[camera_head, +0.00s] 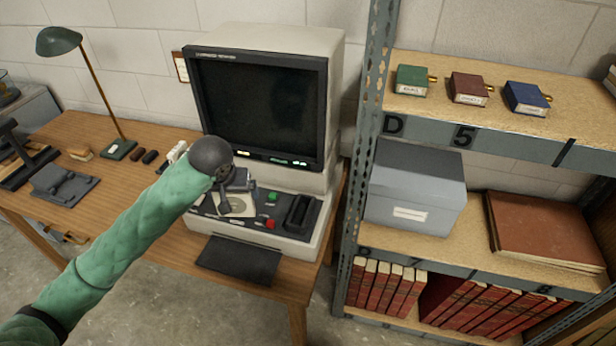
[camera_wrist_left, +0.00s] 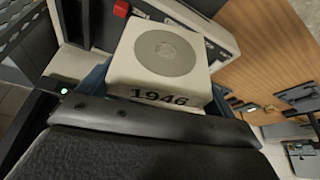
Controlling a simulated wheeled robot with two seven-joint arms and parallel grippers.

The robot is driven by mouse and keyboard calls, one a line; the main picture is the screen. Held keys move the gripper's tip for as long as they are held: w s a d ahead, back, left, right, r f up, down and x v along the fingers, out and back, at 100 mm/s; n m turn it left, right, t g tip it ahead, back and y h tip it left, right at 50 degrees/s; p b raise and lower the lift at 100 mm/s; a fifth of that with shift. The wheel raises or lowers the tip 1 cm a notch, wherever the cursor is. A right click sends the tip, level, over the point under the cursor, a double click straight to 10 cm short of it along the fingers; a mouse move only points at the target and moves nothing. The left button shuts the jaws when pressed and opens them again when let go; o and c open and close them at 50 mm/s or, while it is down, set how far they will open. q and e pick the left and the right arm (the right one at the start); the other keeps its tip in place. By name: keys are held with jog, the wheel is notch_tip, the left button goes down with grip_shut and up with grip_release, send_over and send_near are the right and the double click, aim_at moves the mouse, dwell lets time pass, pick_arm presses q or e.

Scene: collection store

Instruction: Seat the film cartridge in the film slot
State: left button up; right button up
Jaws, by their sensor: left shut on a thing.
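The film cartridge (camera_head: 237,206) is a cream block with a grey disc on top. In the left wrist view the cartridge (camera_wrist_left: 165,55) reads "1946" on its near side. My left gripper (camera_head: 230,190) is shut on it and holds it over the left part of the reader's control panel. The gripper hides part of the cartridge, and any gap beneath is hard to judge. The film slot (camera_head: 299,214) appears as a dark, long recess at the panel's right, apart from the cartridge. It also shows in the left wrist view (camera_wrist_left: 72,22). My right gripper is out of view.
The reader (camera_head: 265,95) has a dark screen behind my gripper. Green (camera_head: 272,197) and red (camera_head: 270,224) buttons lie between cartridge and slot. A black pad (camera_head: 240,260) lies in front. A metal shelf upright (camera_head: 362,150) stands close on the right.

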pick_arm(q)
jog(key=w+d+r+m+h+p, duration=0.2)
jog(key=w+d+r+m+p, duration=0.3)
jog(key=d, duration=0.5)
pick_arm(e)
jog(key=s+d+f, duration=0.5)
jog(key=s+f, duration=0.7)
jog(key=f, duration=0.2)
pick_arm(q)
jog(key=shift+s+d+f+m+g+h+b, duration=0.1)
jog(key=shift+d+f+m+g+h+b, duration=0.55)
jog(key=shift+f+m, duration=1.7)
jog(key=shift+s+d+f+m+g+b, duration=0.1)
jog(key=shift+d+f+m+g+b, duration=0.6)
jog(key=shift+d+f+m+g, duration=1.6)
jog(key=shift+s+d+f+m+t+h+b, duration=0.1)
jog(key=shift+d+f+m+h+b, duration=0.25)
jog(key=shift+d+f+m+b, duration=1.9)
jog(key=a+r+m+p, duration=0.1)
jog(key=a+m+p, duration=0.1)
jog(key=p, duration=0.1)
jog(key=shift+a+r, duration=0.35)
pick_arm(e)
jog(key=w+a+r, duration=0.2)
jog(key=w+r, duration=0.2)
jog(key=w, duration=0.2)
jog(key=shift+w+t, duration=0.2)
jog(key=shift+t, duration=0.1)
